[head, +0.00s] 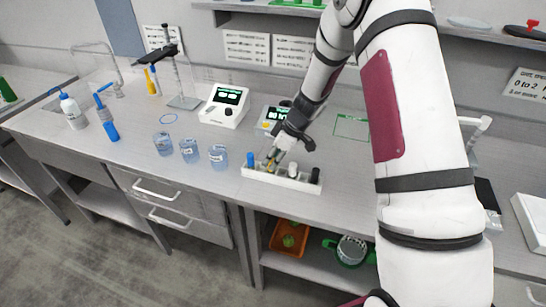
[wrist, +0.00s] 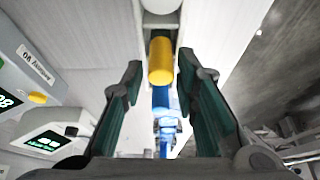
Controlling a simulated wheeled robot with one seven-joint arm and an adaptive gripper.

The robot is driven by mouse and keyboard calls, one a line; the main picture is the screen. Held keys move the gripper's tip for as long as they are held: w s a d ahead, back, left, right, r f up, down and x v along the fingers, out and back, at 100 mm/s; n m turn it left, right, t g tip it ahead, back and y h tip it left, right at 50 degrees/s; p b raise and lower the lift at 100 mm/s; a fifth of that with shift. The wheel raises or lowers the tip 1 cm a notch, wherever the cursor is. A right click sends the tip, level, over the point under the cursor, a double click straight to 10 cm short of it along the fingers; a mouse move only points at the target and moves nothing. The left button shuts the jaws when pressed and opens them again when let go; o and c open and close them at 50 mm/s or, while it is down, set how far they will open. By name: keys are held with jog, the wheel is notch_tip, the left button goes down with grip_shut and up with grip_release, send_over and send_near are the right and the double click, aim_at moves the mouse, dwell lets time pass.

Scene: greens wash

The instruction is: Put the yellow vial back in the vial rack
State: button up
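The white vial rack (head: 282,181) stands near the bench's front edge in the head view. The yellow vial (head: 269,167) appears upright in it, beside the blue vial (head: 250,159). In the wrist view the yellow vial's cap (wrist: 160,62) lies between the two fingers, in line with the rack and with a blue vial (wrist: 161,98) beyond it. My gripper (wrist: 160,68) is open around the yellow vial, with a narrow gap visible on each side. In the head view my gripper (head: 273,158) is low over the rack and partly hides the vial. The vial's lower end is hidden.
A white-capped vial (head: 292,170) and a black-capped vial (head: 315,175) stand in the rack's right part. Several glass beakers (head: 190,151) stand to the left. Two display instruments, one white (head: 225,105) and one near my gripper (head: 272,119), stand behind. Bench between beakers and bottles is clear.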

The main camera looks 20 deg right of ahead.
jog(key=shift+r, duration=0.1)
jog(key=s+d+r+m+b, duration=0.1)
jog(key=s+r, duration=0.3)
jog(key=r, duration=0.6)
jog(key=s+r+m, duration=0.1)
jog(key=s+r, duration=0.3)
jog(key=r, duration=0.5)
jog(key=s+r+m+t+h, duration=0.1)
jog(key=s+r+m, duration=0.3)
jog(key=s, duration=0.8)
jog(key=s+a+r+m+t+h, duration=0.1)
jog(key=s+r+m, duration=0.3)
jog(key=s+r, duration=0.4)
jog(key=s+h, duration=0.1)
jog(key=s, duration=0.3)
jog(key=shift+a+m+t+h, duration=0.3)
jog(key=shift+m+t+h, duration=0.1)
jog(key=shift+w+f, duration=0.15)
jog(key=shift+f, duration=0.05)
